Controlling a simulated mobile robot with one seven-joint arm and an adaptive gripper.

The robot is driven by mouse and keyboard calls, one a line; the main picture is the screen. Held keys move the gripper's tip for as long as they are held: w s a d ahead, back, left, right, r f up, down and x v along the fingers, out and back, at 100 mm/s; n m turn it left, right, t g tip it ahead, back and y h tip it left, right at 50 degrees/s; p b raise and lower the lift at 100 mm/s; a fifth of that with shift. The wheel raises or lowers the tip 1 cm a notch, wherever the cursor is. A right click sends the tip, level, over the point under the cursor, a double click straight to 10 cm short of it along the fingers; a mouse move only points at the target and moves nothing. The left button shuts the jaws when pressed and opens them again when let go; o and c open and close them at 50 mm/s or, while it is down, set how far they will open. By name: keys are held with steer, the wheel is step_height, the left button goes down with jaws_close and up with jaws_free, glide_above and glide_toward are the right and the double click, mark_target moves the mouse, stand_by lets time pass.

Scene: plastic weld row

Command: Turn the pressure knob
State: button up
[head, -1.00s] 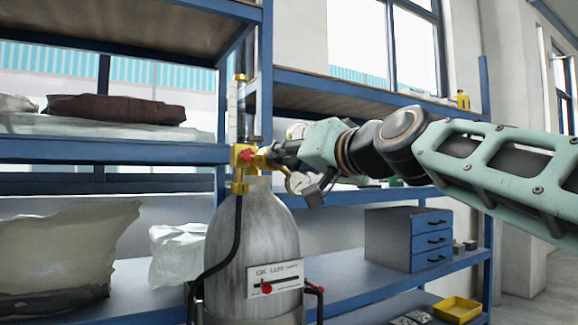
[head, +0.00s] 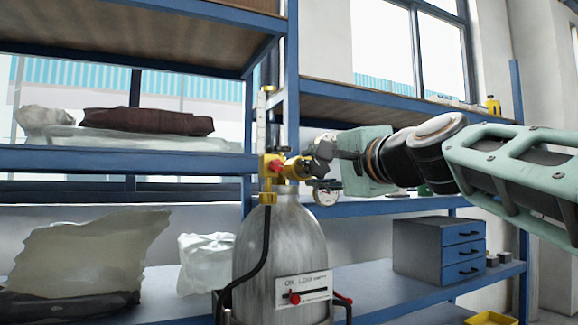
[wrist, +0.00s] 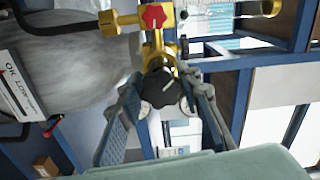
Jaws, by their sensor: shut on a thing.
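The pressure knob (wrist: 158,88) is a black lobed knob with a white mark, on the brass regulator (wrist: 158,45) of the grey gas cylinder (head: 278,248). My gripper (wrist: 163,95) has one finger on each side of the knob and is shut on it in the wrist view. A red valve knob (wrist: 153,16) sits further along the brass fitting.
A black hose (head: 262,250) runs down the cylinder. A white label plate (head: 303,288) is on its front. Blue shelving (head: 120,160) stands behind, with a drawer cabinet (head: 438,250) at right.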

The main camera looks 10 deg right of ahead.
steer(key=m+p, duration=0.2)
steer(key=m, duration=0.4)
steer(key=shift+r, duration=0.2)
steer(key=m+p, duration=0.2)
steer(key=m, duration=0.3)
stand_by(0.4)
steer(key=o, duration=1.2)
steer(key=shift+c, duration=0.2)
steer(key=shift+s+d, duration=0.1)
steer(key=v, duration=1.1)
steer(key=shift+s, duration=0.35)
steer(key=shift+d, duration=0.1)
